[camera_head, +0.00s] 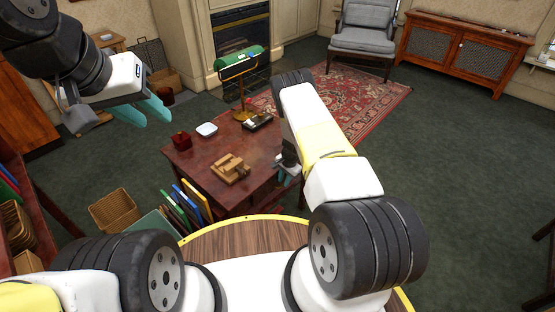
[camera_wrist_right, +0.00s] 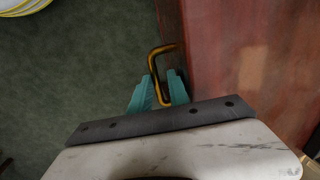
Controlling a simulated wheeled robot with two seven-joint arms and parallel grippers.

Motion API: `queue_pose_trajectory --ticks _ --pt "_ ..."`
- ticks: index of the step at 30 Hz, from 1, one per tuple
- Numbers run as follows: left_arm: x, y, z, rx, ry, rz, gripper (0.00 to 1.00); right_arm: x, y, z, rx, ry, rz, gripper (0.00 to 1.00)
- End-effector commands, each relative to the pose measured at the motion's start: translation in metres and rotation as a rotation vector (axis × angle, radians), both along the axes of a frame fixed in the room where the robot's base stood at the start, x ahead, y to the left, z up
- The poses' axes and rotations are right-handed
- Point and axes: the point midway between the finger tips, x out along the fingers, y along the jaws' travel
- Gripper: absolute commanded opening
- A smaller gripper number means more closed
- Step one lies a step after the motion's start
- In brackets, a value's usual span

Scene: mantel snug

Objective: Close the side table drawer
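The side table (camera_head: 208,150) is a dark red-brown wooden table in front of me. In the right wrist view its glossy wood (camera_wrist_right: 240,45) fills the right side. A brass drawer handle (camera_wrist_right: 153,68) sticks out from the brown front edge there. My right gripper (camera_wrist_right: 161,76) has its teal fingers on either side of the handle bar, with a small gap showing. In the head view this gripper (camera_head: 288,170) is at the table's right side, partly hidden by my arm. How far the drawer stands out cannot be told. My left gripper (camera_head: 148,112) is open and empty, raised left of the table.
On the table are a green lamp (camera_head: 237,58), a wooden object (camera_head: 230,168), a dark red box (camera_head: 181,140) and a white dish (camera_head: 206,129). A wicker basket (camera_head: 114,209) and upright folders (camera_head: 185,203) stand at its near left. Green carpet is clear to the right.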

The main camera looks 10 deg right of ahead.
Motion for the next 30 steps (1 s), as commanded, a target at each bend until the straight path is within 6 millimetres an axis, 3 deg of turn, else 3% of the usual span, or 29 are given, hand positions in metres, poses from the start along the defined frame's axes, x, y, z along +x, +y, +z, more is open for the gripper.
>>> queue_pose_trajectory --ticks 5,12,18,30 --pt "0.000 0.000 0.000 0.000 0.000 0.000 0.33 -0.001 -0.001 0.011 0.001 -0.001 -0.001 0.20" --pt "0.000 0.000 0.000 0.000 0.000 0.000 0.33 -0.006 -0.005 0.051 0.001 -0.001 -0.001 0.20" --pt "0.000 0.000 0.000 0.000 0.000 0.000 0.33 -0.009 -0.008 0.073 0.000 -0.001 0.001 0.20" --pt "0.000 0.000 0.000 0.000 0.000 0.000 0.33 -0.011 -0.008 0.077 0.000 0.000 0.001 0.20"
